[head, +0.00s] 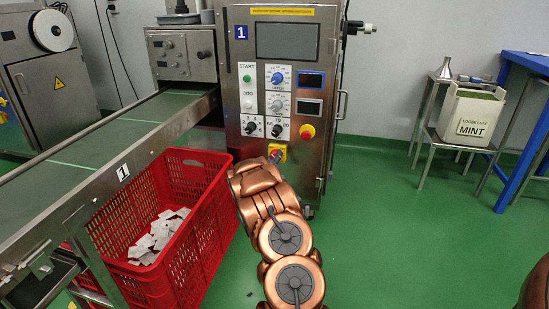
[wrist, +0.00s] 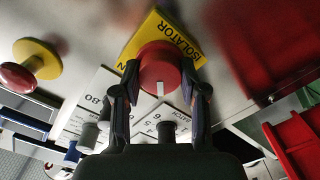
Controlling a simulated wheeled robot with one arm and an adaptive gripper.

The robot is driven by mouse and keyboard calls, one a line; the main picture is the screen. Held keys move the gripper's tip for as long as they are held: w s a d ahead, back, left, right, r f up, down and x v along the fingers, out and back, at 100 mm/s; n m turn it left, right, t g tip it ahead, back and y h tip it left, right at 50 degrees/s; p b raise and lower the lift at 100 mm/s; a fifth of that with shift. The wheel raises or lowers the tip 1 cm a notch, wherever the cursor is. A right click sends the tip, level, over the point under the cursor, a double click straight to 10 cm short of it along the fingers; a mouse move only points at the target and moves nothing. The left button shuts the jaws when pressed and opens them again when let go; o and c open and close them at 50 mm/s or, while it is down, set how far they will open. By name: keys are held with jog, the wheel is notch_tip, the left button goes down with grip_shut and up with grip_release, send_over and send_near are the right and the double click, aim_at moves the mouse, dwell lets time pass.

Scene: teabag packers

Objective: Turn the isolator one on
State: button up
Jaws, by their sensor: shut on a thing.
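The isolator is a round red knob (wrist: 158,66) on a yellow plate (wrist: 160,28) marked ISOLATOR. The plate (head: 276,147) also shows low on the steel panel of machine 1 in the head view, where the knob is mostly hidden behind my gripper. My gripper (wrist: 160,72) is shut on the knob, one finger on each side of it. A white mark on the knob points towards my palm in the wrist view. Part of the plate's lettering is hidden by a finger, so I cannot read the switch position there.
A red emergency button (head: 307,132) on a yellow base sits close to the isolator. Black and blue dials (head: 277,130) are above it. A red crate (head: 215,205) with white teabags stands left of my arm, under the conveyor (head: 75,160).

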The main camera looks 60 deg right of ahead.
jog(key=p, duration=0.1)
jog(key=m+p, duration=0.1)
jog(key=shift+a+r+m+p, duration=0.1)
jog(key=shift+r+m+p, duration=0.1)
jog(key=shift+m+p, duration=0.1)
jog(key=m+p, duration=0.2)
jog(key=shift+p, duration=0.3)
jog(key=shift+s+f+m+p, duration=0.1)
jog(key=shift+m+p, duration=0.25)
jog(key=shift+m, duration=3.1)
jog(key=shift+s+f+m+p, duration=0.1)
jog(key=shift+m+p, duration=0.2)
jog(key=shift+m, duration=3.15)
jog(key=shift+d, duration=0.2)
jog(key=o, duration=1.1)
jog(key=shift+o, duration=0.2)
jog(key=shift+a, duration=0.15)
